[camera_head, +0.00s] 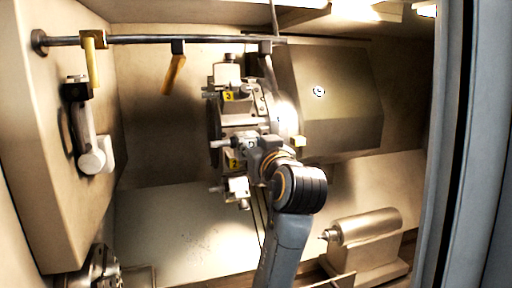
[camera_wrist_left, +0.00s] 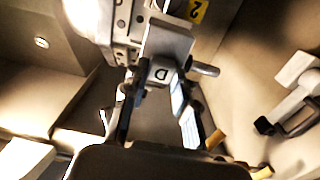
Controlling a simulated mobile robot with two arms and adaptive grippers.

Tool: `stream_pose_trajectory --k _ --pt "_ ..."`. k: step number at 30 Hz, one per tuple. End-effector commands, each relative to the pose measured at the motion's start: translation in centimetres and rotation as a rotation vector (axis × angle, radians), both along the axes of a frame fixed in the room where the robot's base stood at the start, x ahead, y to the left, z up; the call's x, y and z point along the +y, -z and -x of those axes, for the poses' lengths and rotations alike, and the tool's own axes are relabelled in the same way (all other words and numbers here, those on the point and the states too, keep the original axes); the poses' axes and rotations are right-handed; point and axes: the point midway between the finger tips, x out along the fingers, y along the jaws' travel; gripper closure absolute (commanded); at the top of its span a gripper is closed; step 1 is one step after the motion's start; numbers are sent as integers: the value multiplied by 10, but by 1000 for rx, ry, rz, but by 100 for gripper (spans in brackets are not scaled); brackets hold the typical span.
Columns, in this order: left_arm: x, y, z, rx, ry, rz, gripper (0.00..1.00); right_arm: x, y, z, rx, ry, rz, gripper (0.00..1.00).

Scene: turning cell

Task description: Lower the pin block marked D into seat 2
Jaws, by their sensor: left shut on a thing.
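The pin block marked D (camera_head: 250,145) is held by my left gripper (camera_head: 262,150) at the front of the turret, at the seat with the yellow label 2 (camera_head: 234,163). In the left wrist view the block (camera_wrist_left: 160,73) shows its letter D between the two fingers, with a round metal pin (camera_wrist_left: 205,68) sticking out to the right. A grey metal seat part (camera_wrist_left: 168,38) lies directly beyond the block, and the yellow 2 label (camera_wrist_left: 196,10) is at the top. I cannot tell whether the block touches the seat. My right gripper is not in view.
The turret disc (camera_head: 214,130) carries another holder with yellow label 3 (camera_head: 228,96) above and a lower holder (camera_head: 238,187). A tailstock (camera_head: 365,240) stands lower right. A rail (camera_head: 150,39) with hanging yellow-handled tools runs along the top. Free space lies left of the turret.

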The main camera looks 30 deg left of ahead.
Motion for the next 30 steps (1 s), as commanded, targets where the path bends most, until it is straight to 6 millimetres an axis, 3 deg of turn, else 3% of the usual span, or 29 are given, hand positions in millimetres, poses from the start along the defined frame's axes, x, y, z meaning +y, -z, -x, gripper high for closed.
stream_pose_trajectory --k 30 --pt "44 2 -36 -9 -1 -6 100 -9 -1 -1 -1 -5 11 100"
